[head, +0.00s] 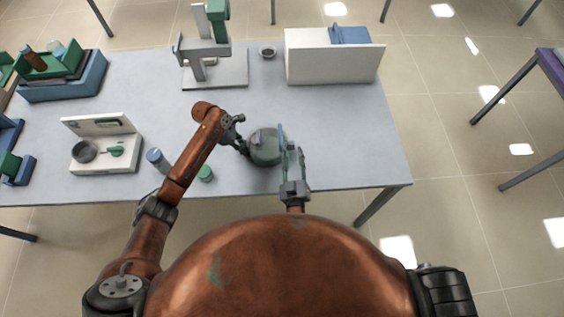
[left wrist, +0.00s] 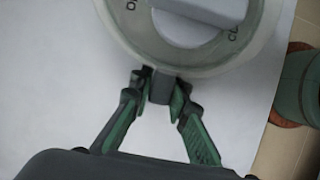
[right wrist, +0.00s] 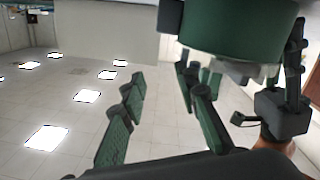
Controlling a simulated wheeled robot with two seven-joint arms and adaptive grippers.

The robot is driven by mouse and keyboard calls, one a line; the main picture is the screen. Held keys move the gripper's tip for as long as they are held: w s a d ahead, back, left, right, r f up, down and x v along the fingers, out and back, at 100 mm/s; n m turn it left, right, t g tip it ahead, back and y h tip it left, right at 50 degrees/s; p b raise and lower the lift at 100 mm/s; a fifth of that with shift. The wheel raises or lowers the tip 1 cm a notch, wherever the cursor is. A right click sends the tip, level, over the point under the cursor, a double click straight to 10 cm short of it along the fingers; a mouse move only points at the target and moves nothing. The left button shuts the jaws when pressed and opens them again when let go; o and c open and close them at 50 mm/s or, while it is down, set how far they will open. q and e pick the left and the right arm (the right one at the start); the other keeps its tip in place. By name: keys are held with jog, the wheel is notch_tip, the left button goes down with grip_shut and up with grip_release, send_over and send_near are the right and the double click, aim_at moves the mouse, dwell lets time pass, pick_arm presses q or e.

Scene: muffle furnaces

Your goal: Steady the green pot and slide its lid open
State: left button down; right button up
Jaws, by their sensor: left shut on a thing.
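The green pot (head: 264,149) stands near the table's front edge. Its round, pale lid (left wrist: 130,38) carries a light raised block (left wrist: 195,8) and dark lettering, partly cut off in the left wrist view. My left gripper (head: 241,147) comes from the left and is shut on the pot's small grey side tab (left wrist: 161,86). My right gripper (head: 291,152) is at the pot's right side, close to it. In the right wrist view its fingers (right wrist: 160,88) are apart with nothing between them, and the pot's green side (right wrist: 235,32) is above right.
A white block-shaped box (head: 330,65) and a small bowl (head: 267,52) stand at the back. A stand (head: 215,82) is behind the pot. A white holder (head: 88,165), a blue bottle (head: 157,160) and a green-capped jar (head: 205,173) lie left. The table right of the pot is clear.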

jog(key=s+a+r+m, duration=0.2)
jog(key=s+a, duration=0.1)
jog(key=a, duration=0.1)
jog(key=y, duration=0.1)
send_near(280, 125)
jog(key=w, duration=0.4)
jog(key=w+f, duration=0.1)
jog(key=w, duration=0.1)
jog(key=shift+w+a, duration=0.1)
jog(key=shift+w, duration=0.05)
grip_shut()
dwell(0.3)
